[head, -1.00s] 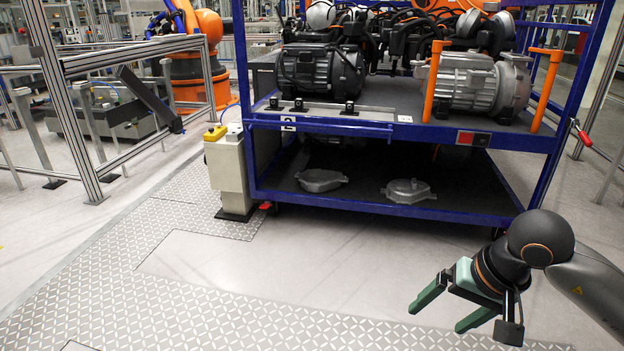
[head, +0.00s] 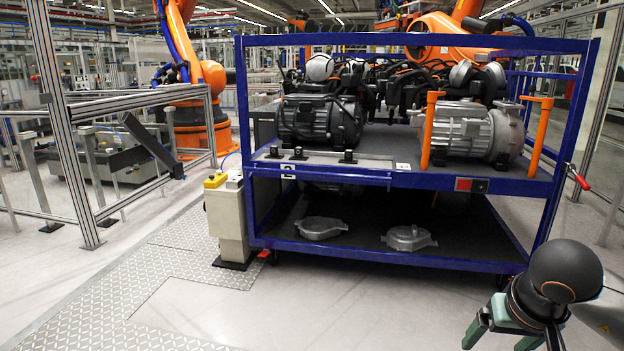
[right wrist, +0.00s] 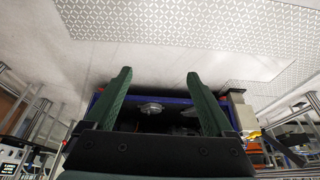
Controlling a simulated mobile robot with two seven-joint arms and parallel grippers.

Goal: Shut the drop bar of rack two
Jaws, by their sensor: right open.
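Rack two (head: 415,180) is a blue-framed rack with a "2" label (head: 289,176) on its front left edge. I cannot tell for sure which part is its drop bar. A red handle (head: 580,180) sticks out at its right front post. Two upright orange bars (head: 429,130) (head: 539,132) stand at the right of the upper deck. My right gripper (head: 497,338) is low at the front right, apart from the rack, open and empty. In the right wrist view its two green fingers (right wrist: 159,85) are spread, with the rack (right wrist: 178,101) upside down beyond. My left gripper is not in view.
Motors (head: 462,130) sit on the upper deck and two grey castings (head: 321,228) (head: 408,238) on the lower shelf. A cream post (head: 229,215) stands at the rack's left front corner. A metal fence (head: 75,150) is at left. The floor in front is clear.

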